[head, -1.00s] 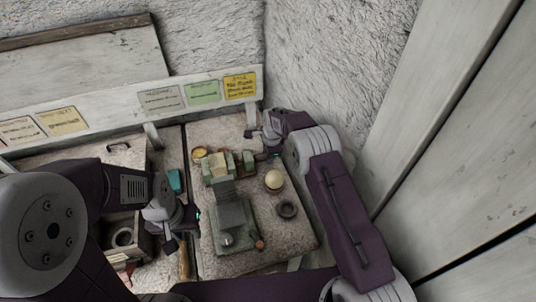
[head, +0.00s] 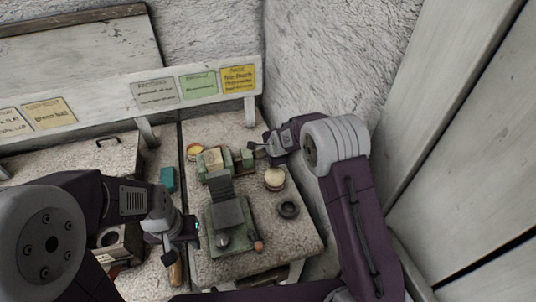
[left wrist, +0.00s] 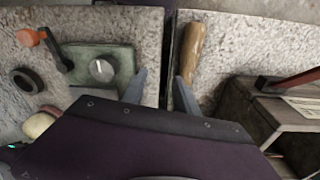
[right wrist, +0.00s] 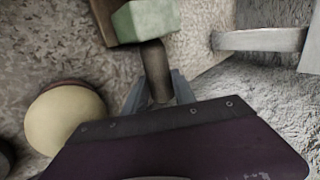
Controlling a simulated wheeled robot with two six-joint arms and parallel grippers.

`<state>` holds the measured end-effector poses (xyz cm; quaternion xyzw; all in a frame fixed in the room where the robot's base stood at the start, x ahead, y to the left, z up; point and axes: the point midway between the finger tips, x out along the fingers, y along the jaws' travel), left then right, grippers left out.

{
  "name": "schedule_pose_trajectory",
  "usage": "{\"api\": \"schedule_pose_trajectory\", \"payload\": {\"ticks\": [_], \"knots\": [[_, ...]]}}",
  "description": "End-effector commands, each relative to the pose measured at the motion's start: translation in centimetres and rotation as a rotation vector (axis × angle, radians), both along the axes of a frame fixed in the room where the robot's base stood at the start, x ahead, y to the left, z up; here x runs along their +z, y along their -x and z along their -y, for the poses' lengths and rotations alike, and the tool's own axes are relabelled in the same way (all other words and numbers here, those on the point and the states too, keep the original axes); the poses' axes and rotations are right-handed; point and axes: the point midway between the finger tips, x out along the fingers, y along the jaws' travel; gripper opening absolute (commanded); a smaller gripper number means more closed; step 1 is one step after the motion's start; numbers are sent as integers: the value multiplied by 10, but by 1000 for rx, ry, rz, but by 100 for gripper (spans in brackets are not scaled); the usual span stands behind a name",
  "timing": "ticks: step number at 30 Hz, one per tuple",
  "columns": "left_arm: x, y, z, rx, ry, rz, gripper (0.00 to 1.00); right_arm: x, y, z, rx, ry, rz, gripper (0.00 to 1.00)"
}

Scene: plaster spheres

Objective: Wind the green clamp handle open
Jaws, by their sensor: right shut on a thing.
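The green clamp (head: 247,158) sits at the back of the right-hand bench, with a pale block (head: 213,158) between its green parts. My right gripper (head: 262,149) is at the clamp's right end. In the right wrist view, a dark round handle (right wrist: 156,68) runs from the clamp's green end (right wrist: 145,18) down between my right fingers, which are shut on it.
A green-based device (head: 236,242) with an orange-knobbed crank (head: 258,246) stands in front of the clamp. A cream ball (head: 274,177) and dark ring (head: 288,209) lie to its right. A wooden handle (left wrist: 192,52) lies near my left fingers. A rough wall stands behind my right arm.

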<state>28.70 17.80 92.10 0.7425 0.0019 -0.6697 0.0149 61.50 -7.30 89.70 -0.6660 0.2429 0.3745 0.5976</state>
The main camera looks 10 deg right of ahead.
Motion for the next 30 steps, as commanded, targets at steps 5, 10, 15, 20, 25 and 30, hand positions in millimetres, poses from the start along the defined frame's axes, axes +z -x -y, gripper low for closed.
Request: {"api": "schedule_pose_trajectory", "payload": {"ticks": [5,10,15,20,25,30], "knots": [[0,0,0,0,0,0,36,0,0,0,1,1,-1,54],[0,0,0,0,0,0,36,0,0,0,1,1,-1,54],[0,0,0,0,0,0,36,3,1,0,1,1,0,54],[-1,0,0,0,0,0,36,22,15,3,1,0,2,54],[-3,0,0,0,0,0,36,48,35,7,1,0,2,54],[-3,0,0,0,0,0,36,66,50,10,1,0,1,54]]}}
